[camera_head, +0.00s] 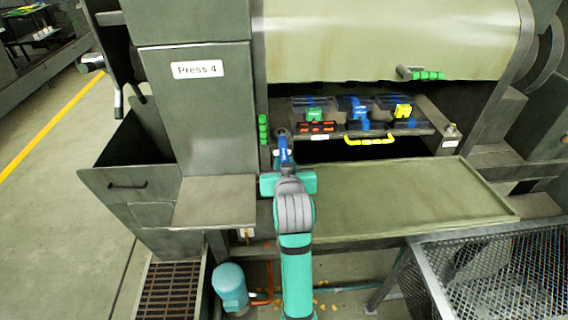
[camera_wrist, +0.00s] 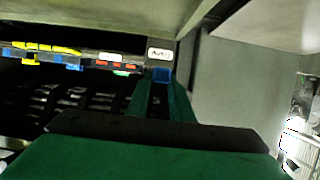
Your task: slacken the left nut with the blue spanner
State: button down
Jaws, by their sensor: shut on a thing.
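My gripper (camera_head: 287,173) is shut on the blue spanner (camera_head: 284,150), which points away from me toward the left end of the press's front ledge. The spanner's grey head (camera_head: 282,133) is at the left post of the opening. The left nut cannot be made out; the spanner's head appears to cover its place, and I cannot tell whether they touch. A right-hand nut (camera_head: 450,130) shows on the ledge's right end. In the wrist view, the blue spanner (camera_wrist: 160,75) shows between my green fingers (camera_wrist: 161,100); its far end is hidden.
Green, blue and yellow tool-like parts (camera_head: 358,105) sit in the opening, above a yellow handle (camera_head: 370,141). Green grips stand at the left (camera_head: 263,130) and upper right (camera_head: 428,75). A bare tray (camera_head: 410,195) lies in front, with a mesh guard (camera_head: 490,265) lower right.

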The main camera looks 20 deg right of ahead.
jog(key=shift+s+d+n+y, duration=0.2)
jog(key=shift+d+n+y, duration=0.65)
jog(key=shift+d, duration=0.2)
jog(key=shift+t, duration=0.3)
jog(key=shift+d+n+y, duration=0.75)
jog(key=shift+d+y, duration=0.3)
jog(key=shift+s, duration=0.1)
jog(key=shift+d, duration=0.1)
jog(key=shift+d+n+y, duration=0.8)
jog(key=shift+d+y, duration=0.1)
jog(key=shift+d, duration=0.1)
